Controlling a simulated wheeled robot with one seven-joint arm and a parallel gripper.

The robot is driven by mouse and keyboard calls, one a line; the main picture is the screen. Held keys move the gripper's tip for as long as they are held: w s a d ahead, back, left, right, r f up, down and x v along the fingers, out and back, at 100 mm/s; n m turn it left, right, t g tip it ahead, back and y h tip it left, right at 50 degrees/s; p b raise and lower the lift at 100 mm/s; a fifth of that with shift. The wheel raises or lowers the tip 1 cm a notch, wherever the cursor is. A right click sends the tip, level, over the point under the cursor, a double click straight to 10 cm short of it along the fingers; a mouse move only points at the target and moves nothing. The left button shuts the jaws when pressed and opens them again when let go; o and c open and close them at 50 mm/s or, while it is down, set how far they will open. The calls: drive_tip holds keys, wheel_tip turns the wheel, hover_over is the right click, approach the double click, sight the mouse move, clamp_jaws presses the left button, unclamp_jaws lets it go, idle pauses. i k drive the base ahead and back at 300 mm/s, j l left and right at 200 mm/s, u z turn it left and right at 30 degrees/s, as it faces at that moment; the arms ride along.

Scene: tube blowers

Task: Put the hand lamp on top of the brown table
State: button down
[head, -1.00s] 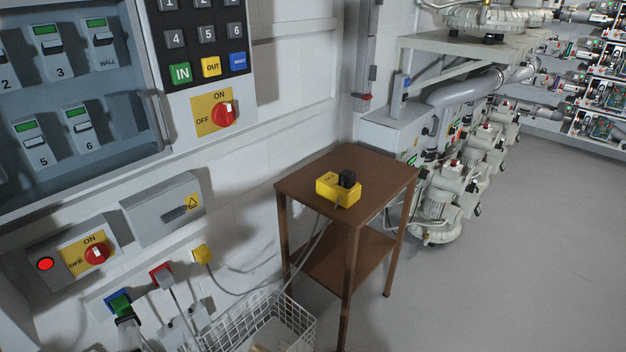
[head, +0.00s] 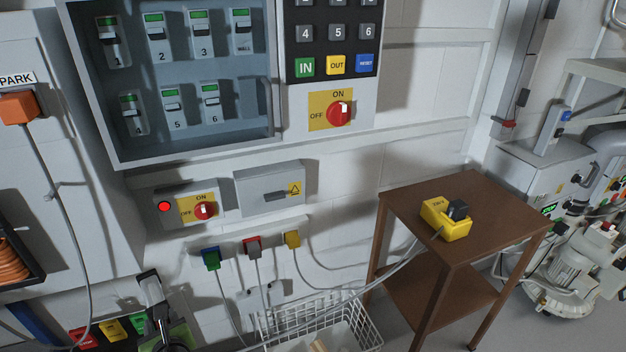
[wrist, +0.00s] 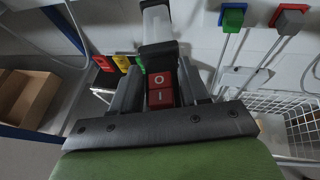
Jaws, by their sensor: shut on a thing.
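The brown table (head: 490,205) stands right of centre in the head view, with a flat top and a lower shelf. A yellow box with a black plug or block (head: 446,217) sits on its top. My gripper (wrist: 160,98) is shut on the hand lamp (wrist: 157,24), which has a pale head, a black body and a red O/I switch. In the head view the lamp (head: 153,289) is upright at the bottom left, well to the left of the table. The gripper is mostly cut off there by the bottom edge.
A white wire basket (head: 340,315) stands between the lamp and the table. Cables run from the wall plugs (head: 252,246) past the basket, and one reaches the yellow box. A control panel (head: 340,60) and breaker cabinet cover the wall. Part of the table top is bare.

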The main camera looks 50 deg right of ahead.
sight(499, 214)
drive_tip(key=k+l+u, duration=0.6)
drive_tip(key=k+l, duration=0.25)
drive_tip(key=k+l+u, duration=0.3)
drive_tip(key=k, duration=0.25)
drive_tip(key=k+l+u, duration=0.1)
drive_tip(key=k+u, duration=0.2)
drive_tip(key=k, duration=0.2)
drive_tip(key=k+u, duration=0.3)
drive_tip(key=k, duration=0.2)
